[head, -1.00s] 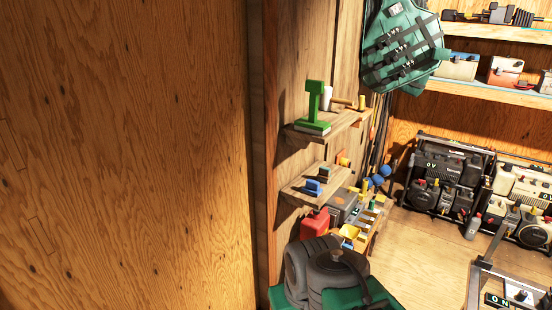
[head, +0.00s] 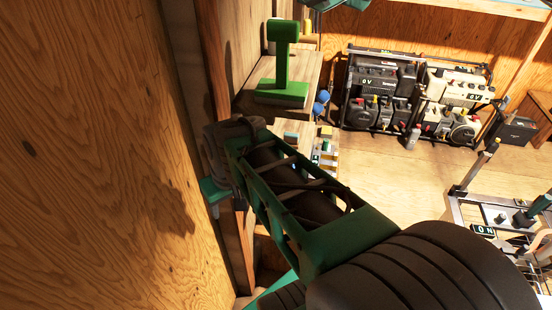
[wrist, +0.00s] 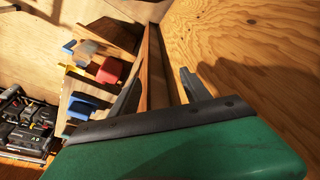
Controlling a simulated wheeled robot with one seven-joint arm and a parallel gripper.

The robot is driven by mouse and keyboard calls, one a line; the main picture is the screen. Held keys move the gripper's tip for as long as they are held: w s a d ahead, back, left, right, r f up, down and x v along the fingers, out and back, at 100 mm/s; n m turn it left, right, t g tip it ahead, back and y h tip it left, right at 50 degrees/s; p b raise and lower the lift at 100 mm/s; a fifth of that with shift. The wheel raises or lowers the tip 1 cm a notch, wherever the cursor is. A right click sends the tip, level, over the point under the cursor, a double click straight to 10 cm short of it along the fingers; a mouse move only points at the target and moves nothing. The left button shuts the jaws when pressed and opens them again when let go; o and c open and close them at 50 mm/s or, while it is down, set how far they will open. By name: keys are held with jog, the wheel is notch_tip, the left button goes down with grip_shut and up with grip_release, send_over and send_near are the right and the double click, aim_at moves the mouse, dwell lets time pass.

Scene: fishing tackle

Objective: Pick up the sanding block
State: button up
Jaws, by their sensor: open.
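In the wrist view a small blue block-like object (wrist: 84,106) sits on a wooden shelf, left of my gripper. It may be the sanding block, but I cannot tell for sure. My gripper (wrist: 162,72) is open and empty, its two dark fingers apart with a wooden wall post behind the gap. The fingers are clear of the blue object. In the head view my arm reaches toward the left wall and covers most of the lower shelf; the fingertips are not visible there.
A green post-shaped item (head: 281,70) stands on the upper shelf (head: 245,98). A red object (wrist: 108,70) is near the blue one in the wrist view. A plywood wall (head: 90,160) is close on the left. Generators (head: 380,90) stand at the back.

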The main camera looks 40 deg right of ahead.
jog(key=s+d+f+m+y+p, duration=0.1)
jog(key=d+f+p, duration=0.15)
jog(key=d, duration=0.85)
jog(key=s+d+f+m+y+p, duration=0.1)
jog(key=s+d+f, duration=0.15)
jog(key=d, duration=0.85)
jog(key=w+d+n+t, duration=0.1)
jog(key=w+n, duration=0.1)
jog(key=w+d+r+n+t, duration=0.1)
jog(key=w+d+n, duration=0.1)
jog(key=w+n, duration=0.1)
jog(key=w+d+r+n+t, duration=0.1)
jog(key=w+n, duration=0.2)
jog(key=shift+d+r+y, duration=0.25)
jog(key=shift+d+y, duration=0.15)
jog(key=x, duration=0.2)
jog(key=p+x, duration=0.1)
jog(key=x, duration=0.1)
jog(key=p+x, duration=0.1)
jog(key=x, duration=0.2)
jog(key=shift+w+d, duration=0.3)
jog(key=shift+w, duration=0.05)
jog(key=shift+w+f, duration=0.1)
jog(key=shift+f, duration=0.1)
jog(key=c, duration=1.2)
